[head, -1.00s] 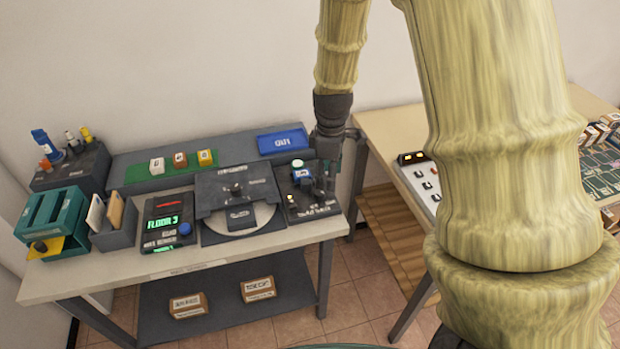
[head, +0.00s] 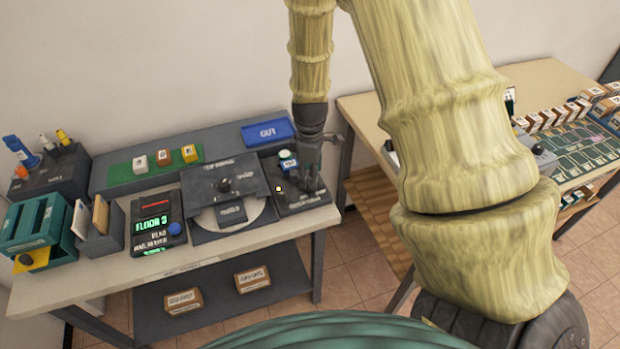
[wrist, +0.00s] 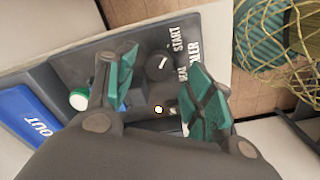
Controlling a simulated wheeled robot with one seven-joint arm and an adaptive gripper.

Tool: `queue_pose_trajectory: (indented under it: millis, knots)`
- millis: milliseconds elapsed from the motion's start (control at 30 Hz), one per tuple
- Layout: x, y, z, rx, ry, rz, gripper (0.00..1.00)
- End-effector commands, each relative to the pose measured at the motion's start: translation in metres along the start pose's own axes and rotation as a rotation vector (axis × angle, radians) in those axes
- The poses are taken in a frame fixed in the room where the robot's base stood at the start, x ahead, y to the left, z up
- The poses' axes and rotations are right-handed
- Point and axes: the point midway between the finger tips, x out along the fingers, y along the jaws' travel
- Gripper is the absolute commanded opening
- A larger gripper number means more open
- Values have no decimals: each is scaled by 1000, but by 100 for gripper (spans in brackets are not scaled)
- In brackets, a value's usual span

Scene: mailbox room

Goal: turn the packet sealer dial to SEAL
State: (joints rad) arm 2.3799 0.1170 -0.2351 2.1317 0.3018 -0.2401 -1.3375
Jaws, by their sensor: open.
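The packet sealer (head: 290,205) is a dark panel at the right end of the table in the head view. In the wrist view its panel (wrist: 100,55) carries a round black dial (wrist: 157,68) with a white pointer mark. My gripper (head: 311,188) points down over the sealer. In the wrist view my gripper (wrist: 158,88) is open, its green-padded fingers on either side of the dial. I cannot tell whether they touch it. The dial is hidden in the head view.
A green-and-white capped item (head: 287,159) stands on the sealer close by my gripper. A small lit lamp (head: 278,188) is on its panel. A blue OUT tray (head: 267,132) lies behind, and a turntable-like device (head: 222,185) stands to the left.

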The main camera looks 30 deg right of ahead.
Motion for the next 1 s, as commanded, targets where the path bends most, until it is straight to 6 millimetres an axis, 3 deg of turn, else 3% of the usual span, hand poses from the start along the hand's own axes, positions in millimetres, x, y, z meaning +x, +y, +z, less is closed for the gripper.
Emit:
queue_pose_trajectory:
  millis: [300,733,767,1000]
  knots:
    - [28,0,0,0,-1,-2,53]
    - [34,0,0,0,0,0,53]
    - [34,0,0,0,0,0,51]
    - [34,0,0,0,0,0,8]
